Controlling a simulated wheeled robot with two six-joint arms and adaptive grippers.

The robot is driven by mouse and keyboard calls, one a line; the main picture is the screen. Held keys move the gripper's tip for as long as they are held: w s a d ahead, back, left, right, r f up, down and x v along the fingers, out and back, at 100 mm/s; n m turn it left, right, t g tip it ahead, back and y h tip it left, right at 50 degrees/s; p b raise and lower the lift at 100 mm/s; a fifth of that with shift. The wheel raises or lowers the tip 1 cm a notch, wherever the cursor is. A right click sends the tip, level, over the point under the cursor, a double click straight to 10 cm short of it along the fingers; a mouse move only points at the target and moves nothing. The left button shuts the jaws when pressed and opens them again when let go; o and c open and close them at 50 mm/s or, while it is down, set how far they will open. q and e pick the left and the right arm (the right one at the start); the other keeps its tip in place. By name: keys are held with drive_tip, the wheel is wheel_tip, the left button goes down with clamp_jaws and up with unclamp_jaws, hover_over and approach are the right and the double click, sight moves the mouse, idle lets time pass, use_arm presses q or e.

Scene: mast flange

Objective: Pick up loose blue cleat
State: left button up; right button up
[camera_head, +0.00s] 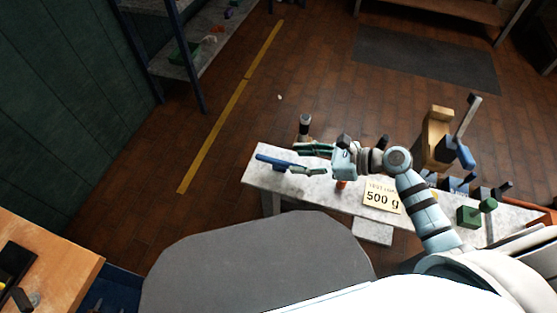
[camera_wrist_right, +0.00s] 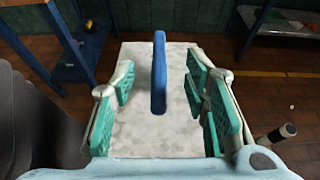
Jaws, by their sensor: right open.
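The loose blue cleat (camera_head: 270,160) lies on the left end of the pale bench top (camera_head: 262,176). In the right wrist view the cleat (camera_wrist_right: 159,70) is a long blue bar between the two green finger pads, with a gap on each side. My right gripper (camera_head: 303,159) is open, its fingers pointing left, just right of the cleat. In the wrist view the gripper (camera_wrist_right: 158,88) straddles the cleat without visible contact. My left gripper is not in view.
A dark-capped cylinder (camera_head: 305,124) stands near the bench's back edge, close to my fingers. A "500 g" card (camera_head: 381,197) lies on the bench. To the right are a wooden post (camera_head: 434,135), blue parts (camera_head: 455,184) and a green block (camera_head: 467,216).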

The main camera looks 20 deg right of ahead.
sight(282, 162)
drive_tip(key=x, duration=0.4)
drive_tip(key=f+b+x, duration=0.1)
drive_tip(key=x, duration=0.3)
drive_tip(key=shift+f, duration=0.1)
clamp_jaws()
